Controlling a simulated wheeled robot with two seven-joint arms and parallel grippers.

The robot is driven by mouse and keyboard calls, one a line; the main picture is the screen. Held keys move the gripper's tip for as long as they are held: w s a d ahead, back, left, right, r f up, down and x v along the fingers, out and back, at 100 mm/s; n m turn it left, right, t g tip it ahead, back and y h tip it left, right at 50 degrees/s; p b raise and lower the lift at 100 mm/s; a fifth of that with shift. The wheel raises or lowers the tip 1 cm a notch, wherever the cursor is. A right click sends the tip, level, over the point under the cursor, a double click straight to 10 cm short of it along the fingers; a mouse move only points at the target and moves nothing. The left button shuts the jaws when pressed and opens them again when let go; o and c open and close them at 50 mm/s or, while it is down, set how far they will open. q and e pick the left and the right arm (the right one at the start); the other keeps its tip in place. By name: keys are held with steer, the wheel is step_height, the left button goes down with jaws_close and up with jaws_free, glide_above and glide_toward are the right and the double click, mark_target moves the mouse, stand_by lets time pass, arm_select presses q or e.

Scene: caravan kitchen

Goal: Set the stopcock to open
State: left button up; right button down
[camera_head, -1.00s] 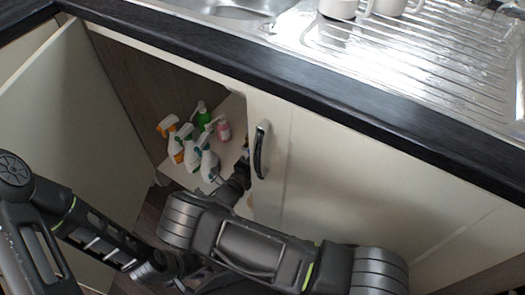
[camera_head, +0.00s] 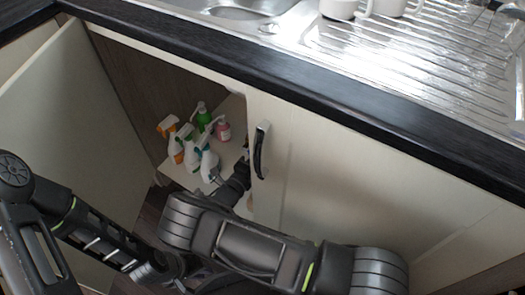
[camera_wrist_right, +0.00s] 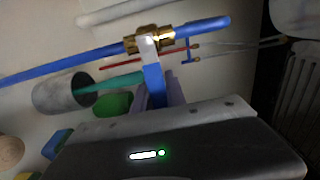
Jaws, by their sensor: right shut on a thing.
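In the right wrist view the stopcock (camera_wrist_right: 150,40) is a brass fitting on a blue pipe (camera_wrist_right: 80,65). Its blue lever (camera_wrist_right: 154,86) points down from the fitting, across the pipe's line. My right gripper (camera_wrist_right: 155,98) is shut on this lever, with its fingers beside it and its grey body filling the lower part. In the head view my right arm reaches into the open cupboard; the stopcock and right fingertips are hidden there. My left arm comes in from the left; its gripper (camera_head: 170,272) is low near my right arm, with fingers not clear.
Several spray and pump bottles (camera_head: 195,150) stand on the cupboard's shelf. The open cupboard door (camera_head: 75,120) is at the left; a closed door with a dark handle (camera_head: 261,152) is right of the opening. The dark worktop edge (camera_head: 330,120) runs above. In the wrist view, red and teal pipes lie nearby.

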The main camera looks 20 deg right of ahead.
steer(key=shift+r, duration=0.1)
stand_by(0.9)
steer(key=shift+w+a+r+n+p, duration=0.2)
steer(key=shift+r+n, duration=0.3)
steer(key=shift+n, duration=0.65)
steer(key=shift+w+a+r+n+p, duration=0.1)
steer(key=shift+r+n+p, duration=0.15)
steer(key=shift+r+n, duration=0.65)
steer(key=shift+w+a+r+n+p, duration=0.15)
steer(key=shift+n+p, duration=0.1)
steer(key=shift+n, duration=1.2)
steer(key=shift+d, duration=0.1)
steer(key=c, duration=1.4)
jaws_free()
steer(key=shift+o, duration=0.2)
steer(key=shift+s, duration=0.1)
steer(key=v, duration=0.7)
steer(key=shift+s+a+p, duration=0.2)
steer(key=shift+a+p, duration=0.1)
steer(key=shift+p, duration=0.15)
